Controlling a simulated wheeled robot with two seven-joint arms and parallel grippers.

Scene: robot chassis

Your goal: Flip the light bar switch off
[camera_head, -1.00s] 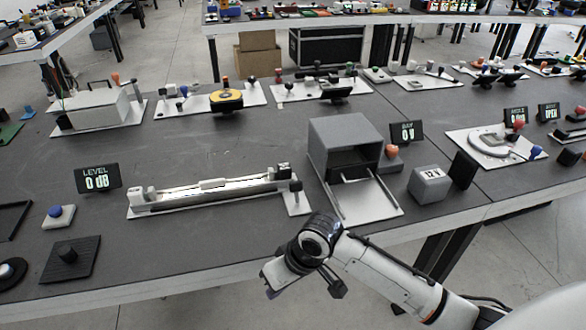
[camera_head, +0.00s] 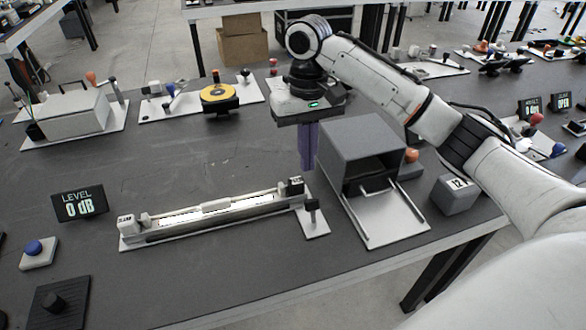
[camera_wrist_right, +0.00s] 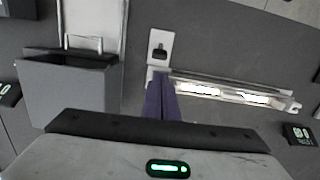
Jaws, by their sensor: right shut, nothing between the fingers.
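The light bar (camera_head: 215,210) lies across the grey table, a long pale fixture with a bright white strip. It also shows in the wrist view (camera_wrist_right: 225,91). At its right end a small white plate (camera_head: 314,224) carries the switch (camera_head: 312,206), a dark lever. The switch shows from above in the wrist view (camera_wrist_right: 159,52). My right gripper (camera_head: 307,166) is shut and empty, its purple fingers pointing down behind the light bar's right end. In the wrist view the fingers (camera_wrist_right: 161,84) appear close to the switch plate but apart from the lever. My left gripper is out of view.
A grey open-fronted box (camera_head: 362,150) with a pulled-out tray (camera_head: 382,225) stands just right of the switch. The table is clear in front of and behind the light bar.

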